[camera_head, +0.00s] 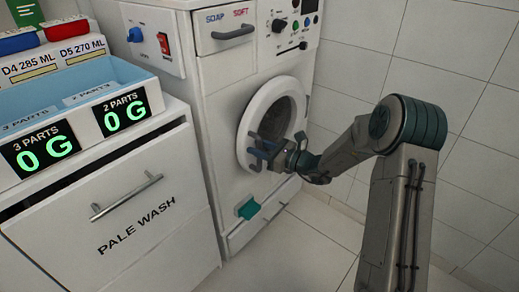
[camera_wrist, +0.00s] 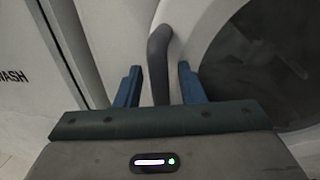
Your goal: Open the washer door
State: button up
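The washer (camera_head: 225,120) is white, with a round white-rimmed door (camera_head: 256,106) and dark glass; the door looks shut. In the wrist view, the door rim (camera_wrist: 205,40) and dark glass fill the right side. A dark grey curved door handle (camera_wrist: 158,62) stands at the rim's left side. My gripper (camera_wrist: 160,80) is open, with one blue finger on each side of the handle and visible gaps between. In the head view, my gripper (camera_head: 264,152) is at the lower left of the door and hides part of the rim and most of the handle.
A white cabinet with a PALE WASH drawer (camera_head: 125,215) stands left of the washer, with a light blue tray (camera_head: 70,95) on top. A teal tab (camera_head: 248,208) sticks out low on the washer. Tiled wall (camera_head: 400,70) is at right; the floor (camera_head: 300,240) in front is clear.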

grip_shut()
jog(key=shift+d, duration=0.15)
